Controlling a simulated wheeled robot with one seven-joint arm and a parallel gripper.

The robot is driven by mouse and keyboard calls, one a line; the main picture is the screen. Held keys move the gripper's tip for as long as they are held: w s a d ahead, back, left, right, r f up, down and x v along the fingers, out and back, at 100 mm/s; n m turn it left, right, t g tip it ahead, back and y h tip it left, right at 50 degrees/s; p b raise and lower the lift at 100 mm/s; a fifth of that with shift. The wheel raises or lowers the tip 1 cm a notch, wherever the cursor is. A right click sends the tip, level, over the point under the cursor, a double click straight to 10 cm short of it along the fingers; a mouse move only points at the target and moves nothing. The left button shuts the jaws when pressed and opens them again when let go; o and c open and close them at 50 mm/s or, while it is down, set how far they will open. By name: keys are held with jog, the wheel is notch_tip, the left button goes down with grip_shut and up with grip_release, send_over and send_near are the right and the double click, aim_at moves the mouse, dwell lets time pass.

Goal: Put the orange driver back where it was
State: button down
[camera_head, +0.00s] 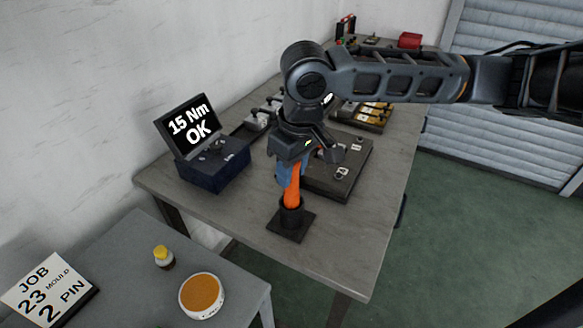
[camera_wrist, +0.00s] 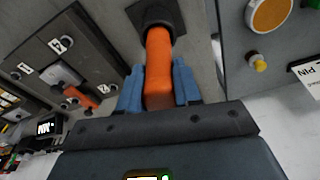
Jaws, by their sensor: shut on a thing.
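The orange driver (camera_head: 292,188) stands upright with its lower end in a black holder (camera_head: 290,222) on a square base near the table's front edge. My gripper (camera_head: 289,172) is above the holder, its blue fingers shut on the driver's upper part. In the wrist view, the driver (camera_wrist: 159,62) lies between the two blue fingers (camera_wrist: 158,90), and its far end enters the dark holder (camera_wrist: 158,14). How deep the driver sits in the holder is hidden.
A tester (camera_head: 212,165) with a screen reading "15 Nm OK" stands left. A dark plate with numbered positions (camera_head: 345,178) lies right behind the holder. A nearer grey table holds an orange-topped round tub (camera_head: 201,296), a yellow-capped bottle (camera_head: 163,257) and a job sign (camera_head: 48,290).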

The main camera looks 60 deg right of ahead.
aim_at(298, 195)
jog(key=c, duration=0.8)
grip_release()
jog(key=shift+f, duration=0.1)
jog(key=r, duration=0.4)
jog(key=s+r, duration=0.1)
jog(key=r, duration=0.7)
jog(key=shift+s+a+r, duration=0.1)
jog(key=shift+s+a, duration=0.05)
jog(key=shift+s, duration=0.2)
